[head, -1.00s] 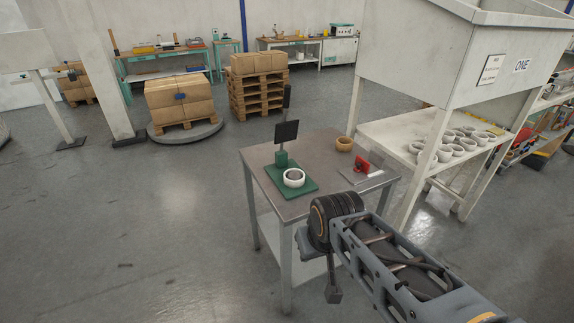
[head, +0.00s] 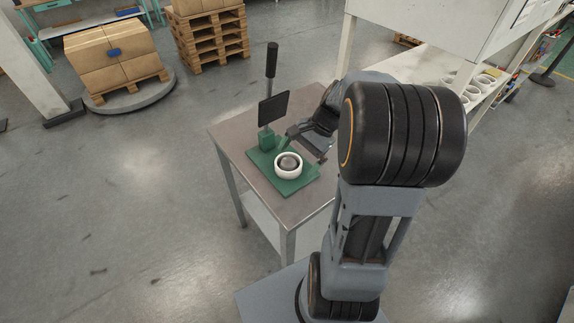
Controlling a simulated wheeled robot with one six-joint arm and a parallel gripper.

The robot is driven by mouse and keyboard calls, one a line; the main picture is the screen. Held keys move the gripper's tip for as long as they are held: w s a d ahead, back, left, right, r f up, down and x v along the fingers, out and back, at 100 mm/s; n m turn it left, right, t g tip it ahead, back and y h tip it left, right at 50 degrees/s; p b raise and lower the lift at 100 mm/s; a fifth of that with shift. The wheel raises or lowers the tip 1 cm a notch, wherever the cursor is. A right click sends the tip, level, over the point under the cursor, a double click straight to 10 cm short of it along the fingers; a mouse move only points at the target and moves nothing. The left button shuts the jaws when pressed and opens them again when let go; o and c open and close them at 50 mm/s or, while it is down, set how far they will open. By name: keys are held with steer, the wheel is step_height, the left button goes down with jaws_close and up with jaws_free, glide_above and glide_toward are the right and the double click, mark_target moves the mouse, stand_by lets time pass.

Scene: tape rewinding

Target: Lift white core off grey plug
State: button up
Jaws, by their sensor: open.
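The white core (head: 279,172) is a short white ring on the green base plate (head: 296,190) on the small metal table. The grey plug (head: 289,162) shows as a rounded grey top inside the ring, and the ring sits around it. My gripper (head: 305,149) is open, just behind and to the upper right of the core. It appears apart from the core, though its height above the plate is hard to judge. Its fingers are small and partly hidden by my own arm.
A green block with a dark panel (head: 273,107) stands at the plate's back left, near my gripper. A dark post (head: 271,62) rises behind it. The table (head: 236,140) is bare at left. My arm hides the table's right side.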

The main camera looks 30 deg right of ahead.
mark_target(293, 161)
steer(key=w+d+f+m+t+y, duration=0.1)
steer(key=d+f+m+y, duration=0.1)
steer(key=d+m, duration=0.1)
steer(key=w+d+f+m+t+y, duration=0.1)
steer(key=d+f+m+t+y, duration=0.1)
steer(key=d, duration=0.3)
steer(key=w+d+f+m+t+y, duration=0.1)
steer(key=d+f+m, duration=0.1)
steer(key=d+m, duration=0.2)
steer(key=shift+d+f+m+t+y, duration=0.15)
steer(key=shift+d+m+t+y, duration=0.25)
steer(key=shift+d, duration=0.05)
steer(key=p+x, duration=0.1)
steer(key=x, duration=1.1)
steer(key=shift+w+a+f, duration=0.1)
steer(key=shift+w+a, duration=0.1)
steer(key=shift+a, duration=0.1)
steer(key=c, duration=0.6)
